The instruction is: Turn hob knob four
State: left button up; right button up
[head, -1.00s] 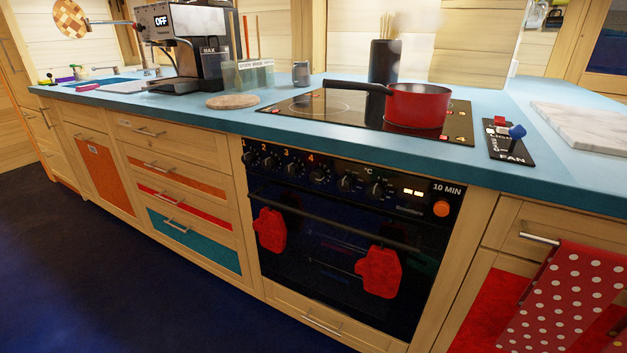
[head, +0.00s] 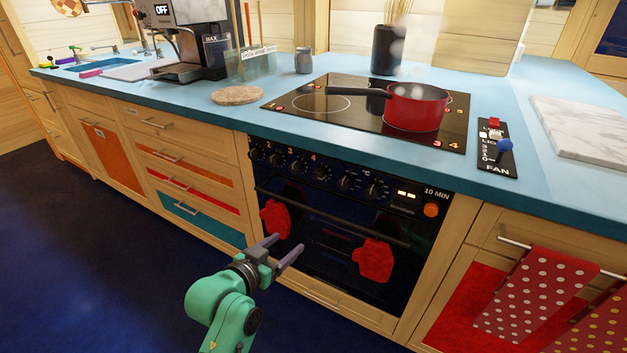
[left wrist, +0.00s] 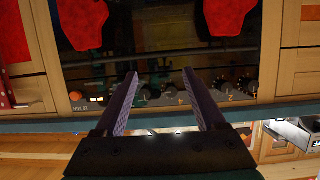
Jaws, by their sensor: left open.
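Hob knob four (head: 321,173) is a dark round knob on the black oven front, under an orange "4". It is in a row of similar knobs. My left gripper (head: 289,242) is open and empty. In the head view it shows lower than the knobs, in front of the oven door. In the left wrist view the open fingers (left wrist: 160,74) show against the oven front, with several knobs behind and between them. My right gripper is not in view.
Two red oven mitts (head: 374,260) hang on the oven door near its dark handle bar (head: 335,222). A red pot (head: 416,108) steams on the hob (head: 352,121) above. A fan switch panel (head: 496,149) lies to the right. Dotted red towels (head: 535,297) hang at the right.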

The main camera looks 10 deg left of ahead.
pick_arm(q)
jog(key=w+r+t, duration=0.4)
jog(key=r, duration=0.2)
send_near(317, 176)
jog(key=w, duration=0.2)
jog(key=w+d, duration=0.1)
jog(key=w, duration=0.4)
jog(key=shift+d+b, duration=0.15)
jog(key=shift+b, duration=0.15)
jog(key=shift+w+d, duration=0.1)
jog(key=shift+w, duration=0.4)
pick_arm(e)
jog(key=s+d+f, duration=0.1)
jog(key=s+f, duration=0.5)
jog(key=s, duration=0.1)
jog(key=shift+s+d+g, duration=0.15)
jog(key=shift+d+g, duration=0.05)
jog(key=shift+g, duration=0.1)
pick_arm(q)
grip_shut()
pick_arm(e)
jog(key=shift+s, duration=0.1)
